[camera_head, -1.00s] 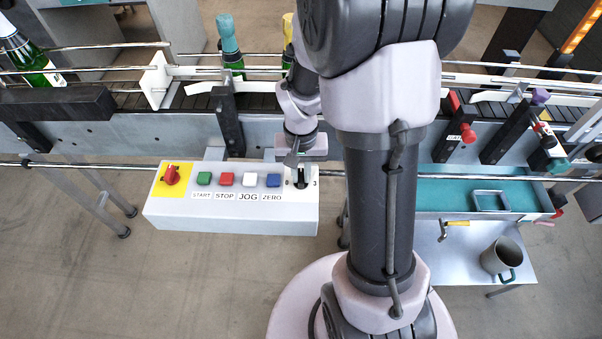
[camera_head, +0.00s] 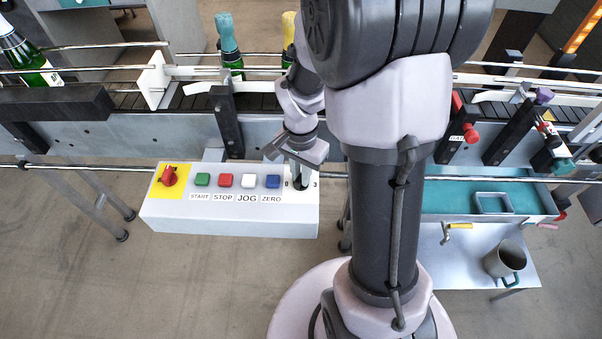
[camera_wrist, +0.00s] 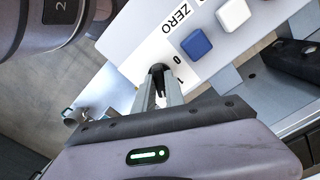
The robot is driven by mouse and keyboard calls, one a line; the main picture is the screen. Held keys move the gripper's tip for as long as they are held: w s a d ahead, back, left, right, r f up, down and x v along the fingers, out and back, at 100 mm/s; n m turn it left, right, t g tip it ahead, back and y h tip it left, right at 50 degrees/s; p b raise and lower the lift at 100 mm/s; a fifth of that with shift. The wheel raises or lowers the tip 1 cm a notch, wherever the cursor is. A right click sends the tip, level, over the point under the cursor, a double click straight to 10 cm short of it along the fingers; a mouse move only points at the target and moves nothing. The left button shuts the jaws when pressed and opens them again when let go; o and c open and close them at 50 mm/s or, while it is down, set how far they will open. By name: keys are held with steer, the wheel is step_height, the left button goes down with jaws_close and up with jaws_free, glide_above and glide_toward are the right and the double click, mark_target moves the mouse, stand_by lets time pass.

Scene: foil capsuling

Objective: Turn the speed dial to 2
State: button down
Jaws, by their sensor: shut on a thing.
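The speed dial (camera_head: 300,183) is a small black knob at the right end of the white control box (camera_head: 230,217). My gripper (camera_wrist: 162,85) is shut on the dial, coming down from above. The fingers hide much of the knob, and I cannot tell which number it points to. The mark 2 is not visible.
Left of the dial are the blue ZERO button (camera_head: 272,181), white JOG button (camera_head: 248,181), red STOP button (camera_head: 225,180), green START button (camera_head: 202,179) and a red knob (camera_head: 169,175) on yellow. The conveyor rail (camera_head: 100,168) runs close behind the box.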

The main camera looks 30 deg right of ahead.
stand_by(0.4)
steer(key=c, duration=1.4)
jaws_free()
steer(key=shift+r, duration=0.1)
step_height(320, 180, up, 17)
steer(key=p, duration=0.7)
steer(key=shift+r, duration=0.15)
steer(key=s+a+r+n+t+y+b, duration=0.1)
steer(key=s+a+r+n+t, duration=0.2)
steer(key=a, duration=0.4)
steer(key=s+a+r+n+t+y+b, duration=0.1)
steer(key=s+a+r+n+t, duration=0.1)
steer(key=s+a+r+n, duration=0.2)
steer(key=s+a+n, duration=0.1)
steer(key=s+a, duration=0.2)
steer(key=s, duration=0.1)
steer(key=shift+s+a+t, duration=0.3)
steer(key=shift+t, duration=0.1)
